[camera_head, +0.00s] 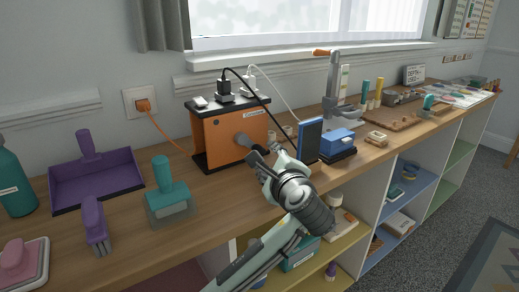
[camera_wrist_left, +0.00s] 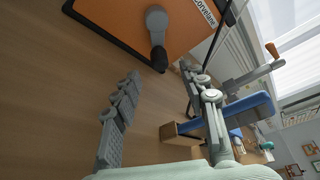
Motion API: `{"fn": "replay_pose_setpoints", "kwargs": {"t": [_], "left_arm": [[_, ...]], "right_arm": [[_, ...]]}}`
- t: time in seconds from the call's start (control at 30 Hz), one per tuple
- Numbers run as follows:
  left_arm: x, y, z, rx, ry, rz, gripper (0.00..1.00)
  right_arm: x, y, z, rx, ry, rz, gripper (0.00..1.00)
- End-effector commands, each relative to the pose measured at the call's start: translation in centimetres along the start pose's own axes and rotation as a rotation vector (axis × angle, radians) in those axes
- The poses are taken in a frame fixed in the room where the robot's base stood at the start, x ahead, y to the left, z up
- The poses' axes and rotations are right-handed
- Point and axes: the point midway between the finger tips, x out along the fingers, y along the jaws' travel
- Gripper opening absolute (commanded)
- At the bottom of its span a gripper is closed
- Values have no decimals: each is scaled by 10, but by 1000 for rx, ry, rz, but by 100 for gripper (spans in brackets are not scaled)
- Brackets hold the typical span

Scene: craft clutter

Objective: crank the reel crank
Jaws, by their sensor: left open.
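The crank also shows in the head view (camera_head: 243,140), partly hidden by the gripper. My left gripper (camera_head: 262,155) is just in front of that face. In the wrist view its fingers (camera_wrist_left: 160,82) are spread, empty, with the knob just beyond the tips, apparently not touched. My right gripper is out of view.
A blue upright panel (camera_head: 309,140) and a blue block-like item (camera_head: 337,136) stand close to the right of my gripper. Black and white cables run over the reel. A teal-handled brush (camera_head: 168,190) and purple dustpan (camera_head: 95,180) lie left. The worktop's front strip is mostly clear.

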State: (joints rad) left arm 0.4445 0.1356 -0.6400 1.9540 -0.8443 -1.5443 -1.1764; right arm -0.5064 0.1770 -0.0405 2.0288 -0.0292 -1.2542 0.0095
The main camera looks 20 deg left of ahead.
Motion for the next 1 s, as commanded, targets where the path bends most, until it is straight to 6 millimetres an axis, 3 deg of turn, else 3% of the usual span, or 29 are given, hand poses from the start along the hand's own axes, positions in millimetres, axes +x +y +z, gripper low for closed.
{"fn": "replay_pose_setpoints", "kwargs": {"t": [0.33, 0.73, 1.0], "left_arm": [[53, 0, 0, 1, -1, 1, 43], [62, 0, 1, -1, 0, 0, 43], [62, 0, 0, -1, 0, 1, 9]], "right_arm": [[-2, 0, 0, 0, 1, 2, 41], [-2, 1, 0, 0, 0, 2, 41], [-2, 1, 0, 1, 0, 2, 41]]}}
